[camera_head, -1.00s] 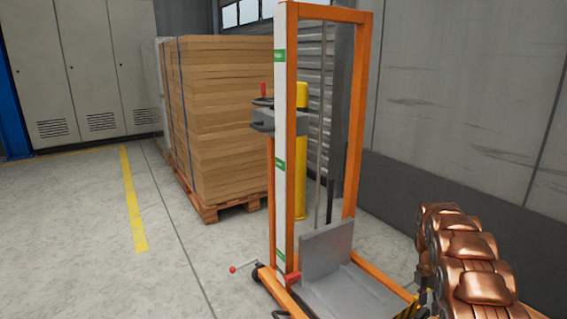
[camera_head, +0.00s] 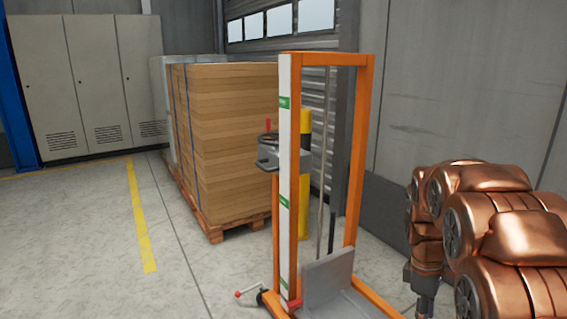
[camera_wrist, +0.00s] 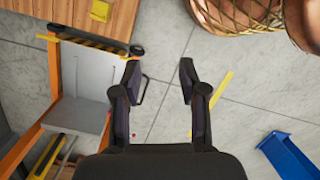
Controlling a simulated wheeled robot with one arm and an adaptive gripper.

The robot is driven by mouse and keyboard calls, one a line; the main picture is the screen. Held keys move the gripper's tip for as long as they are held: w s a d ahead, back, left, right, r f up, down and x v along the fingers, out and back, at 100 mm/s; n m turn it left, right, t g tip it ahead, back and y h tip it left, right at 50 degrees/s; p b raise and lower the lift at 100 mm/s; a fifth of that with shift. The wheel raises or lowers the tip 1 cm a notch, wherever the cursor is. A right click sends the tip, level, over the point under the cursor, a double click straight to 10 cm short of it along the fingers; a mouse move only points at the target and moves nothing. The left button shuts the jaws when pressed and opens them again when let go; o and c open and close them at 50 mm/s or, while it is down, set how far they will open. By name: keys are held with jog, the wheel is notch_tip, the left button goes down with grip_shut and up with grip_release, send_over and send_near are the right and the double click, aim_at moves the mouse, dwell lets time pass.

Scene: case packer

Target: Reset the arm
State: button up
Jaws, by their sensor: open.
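My gripper (camera_wrist: 158,74) shows in the wrist view with its two dark fingers spread apart and nothing between them. Bare floor lies beyond the fingertips. My copper-coloured arm (camera_head: 490,225) is folded at the right of the head view, with a dark grey end part (camera_head: 424,285) hanging down. The fingers cannot be made out in the head view.
An orange lift stacker (camera_head: 357,150) stands left of my arm; its grey plate (camera_wrist: 88,75) shows in the wrist view. Behind are stacked cardboard (camera_head: 235,135) on a pallet (camera_head: 215,228) and cabinets (camera_head: 90,85). Floor at left is clear. A blue object (camera_wrist: 288,155) lies lower right.

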jog(key=s+a+r+m+p, duration=0.5)
jog(key=s+r+p, duration=0.3)
jog(key=s, duration=0.5)
jog(key=s+a+r+m+y+p, duration=0.1)
jog(key=s+a+r+m+p, duration=0.4)
jog(key=s+a+r+p, duration=0.3)
jog(key=shift+s+r+p, duration=0.35)
jog(key=shift+s+r, duration=1.5)
jog(key=shift+s, duration=1.35)
